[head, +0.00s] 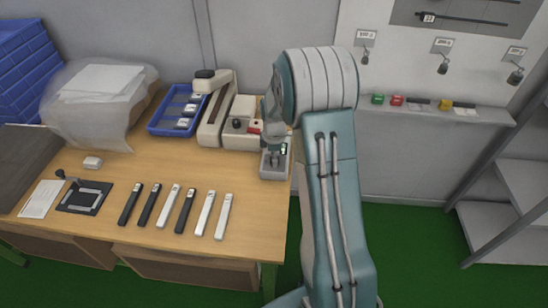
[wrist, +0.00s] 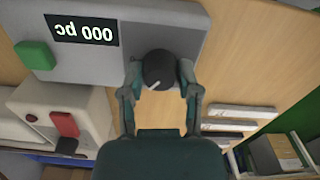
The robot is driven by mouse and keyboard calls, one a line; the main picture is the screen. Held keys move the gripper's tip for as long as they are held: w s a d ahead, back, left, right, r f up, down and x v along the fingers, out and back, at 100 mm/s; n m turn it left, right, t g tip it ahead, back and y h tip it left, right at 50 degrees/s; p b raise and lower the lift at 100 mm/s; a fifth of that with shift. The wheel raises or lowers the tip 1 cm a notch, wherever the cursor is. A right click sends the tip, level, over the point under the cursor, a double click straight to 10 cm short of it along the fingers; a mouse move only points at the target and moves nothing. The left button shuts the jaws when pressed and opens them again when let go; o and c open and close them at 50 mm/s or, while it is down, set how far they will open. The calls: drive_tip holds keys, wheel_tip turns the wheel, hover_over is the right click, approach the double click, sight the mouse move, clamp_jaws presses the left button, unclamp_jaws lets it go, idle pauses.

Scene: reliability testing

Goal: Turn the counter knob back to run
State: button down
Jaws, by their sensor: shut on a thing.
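The grey counter box (head: 272,173) stands at the right end of the wooden table, partly hidden by my gripper (head: 274,143). The round black knob (wrist: 160,66) is at the face's edge nearest the gripper in that view. Its white mark points to the lower left. My gripper (wrist: 160,76) has one finger on each side of the knob and is shut on it. Any run label cannot be made out.
A beige unit (head: 241,135) with a black knob and red parts stands close behind the counter. A long beige machine (head: 214,118) and a blue bin (head: 172,125) are further left. Several black and white strips (head: 168,206) lie in front. The table's right edge is close to the counter.

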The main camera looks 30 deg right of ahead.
drive_tip(key=n, duration=0.7)
drive_tip(key=shift+s+f, duration=0.1)
drive_tip(key=shift+f, duration=0.05)
idle(0.4)
drive_tip(key=shift+c, duration=1.5)
unclamp_jaws()
wheel_tip(320, 180, up, 12)
drive_tip(key=shift+w, duration=0.2)
